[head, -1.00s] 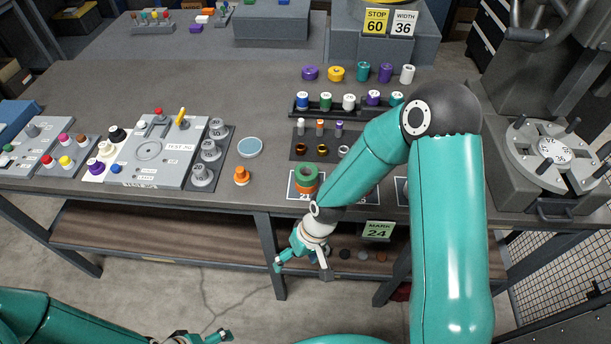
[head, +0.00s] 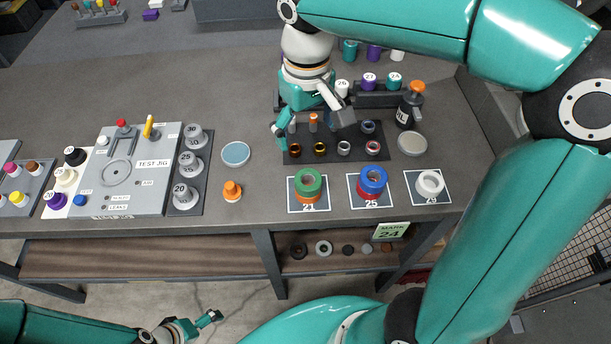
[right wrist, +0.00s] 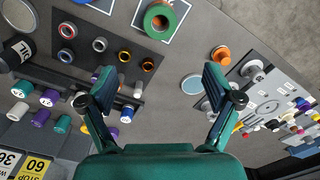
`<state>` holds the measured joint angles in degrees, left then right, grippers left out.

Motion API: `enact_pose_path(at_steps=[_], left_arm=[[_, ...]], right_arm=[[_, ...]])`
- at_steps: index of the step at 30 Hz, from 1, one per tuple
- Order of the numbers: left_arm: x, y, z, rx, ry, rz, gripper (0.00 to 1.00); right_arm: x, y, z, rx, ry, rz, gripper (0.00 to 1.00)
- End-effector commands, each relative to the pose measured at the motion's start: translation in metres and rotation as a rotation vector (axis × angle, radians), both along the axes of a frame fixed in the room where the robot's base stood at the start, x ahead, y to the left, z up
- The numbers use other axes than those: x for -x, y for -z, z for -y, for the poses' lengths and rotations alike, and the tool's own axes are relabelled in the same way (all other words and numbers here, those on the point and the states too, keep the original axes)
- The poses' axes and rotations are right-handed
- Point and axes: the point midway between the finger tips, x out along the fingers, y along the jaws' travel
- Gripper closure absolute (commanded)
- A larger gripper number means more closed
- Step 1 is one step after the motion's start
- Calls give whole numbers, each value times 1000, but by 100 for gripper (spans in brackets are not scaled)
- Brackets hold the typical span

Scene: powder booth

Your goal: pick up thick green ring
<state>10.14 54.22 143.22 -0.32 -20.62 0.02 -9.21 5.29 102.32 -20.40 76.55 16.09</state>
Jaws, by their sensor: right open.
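The thick green ring (head: 308,182) lies on top of an orange ring (head: 306,197) on the white-bordered card marked 21. In the right wrist view the green ring (right wrist: 159,17) is near the top edge, beyond the fingertips. My right gripper (head: 313,128) is open and empty, above the dark mat with small rings, behind the green ring and apart from it. Its two spread fingers also show in the right wrist view (right wrist: 160,80). My left gripper (head: 203,326) is low at the left, in front of the bench; its opening is unclear.
A blue ring (head: 374,179) on a red one and a white ring (head: 430,183) sit on cards to the right. An orange knobbed piece (head: 232,191) and a blue disc (head: 236,154) are to the left. A dark bottle (head: 409,106) stands back right.

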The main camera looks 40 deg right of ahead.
Motion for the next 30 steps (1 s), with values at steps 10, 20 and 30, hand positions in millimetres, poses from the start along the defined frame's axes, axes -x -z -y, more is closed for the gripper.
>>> enact_pose_path(at_steps=[10, 20, 30], left_arm=[[0, 0, 0, 0, 0, 1, 0], [0, -3, 0, 0, 0, 1, 0], [0, -10, 0, 0, 0, 1, 0]], right_arm=[[4, 73, 5, 1, 15, -6, 10], [6, 96, 4, 0, 16, -5, 10], [9, 138, 1, -1, 16, -3, 10]])
